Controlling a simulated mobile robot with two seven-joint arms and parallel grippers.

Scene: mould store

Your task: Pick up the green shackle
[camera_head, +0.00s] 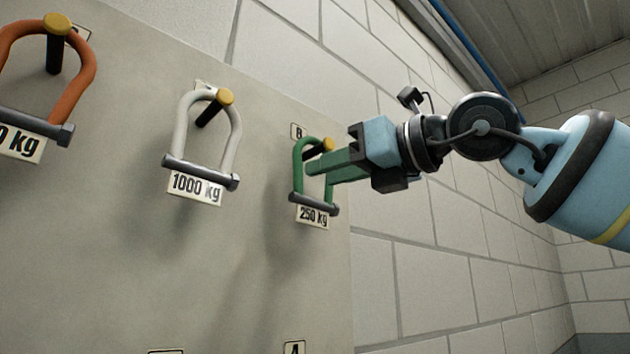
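The green shackle (297,158) hangs upright on a peg with a yellow end (320,146), on the right part of the grey board. A dark pin crosses its bottom, and a "250 kg" tag (313,216) shows below. My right gripper (312,170) comes in from the right with its green fingers at the shackle. The fingertips overlap the shackle's opening and hide part of its right leg. I cannot tell whether they are open around that leg or shut on it. My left gripper is not in view.
A white shackle (181,131) with a "1000 kg" tag (196,187) hangs left of the green one. An orange shackle (77,90) hangs at the far left on another peg. Below them the grey board (110,270) is mostly bare. A block wall (440,270) stands to the right.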

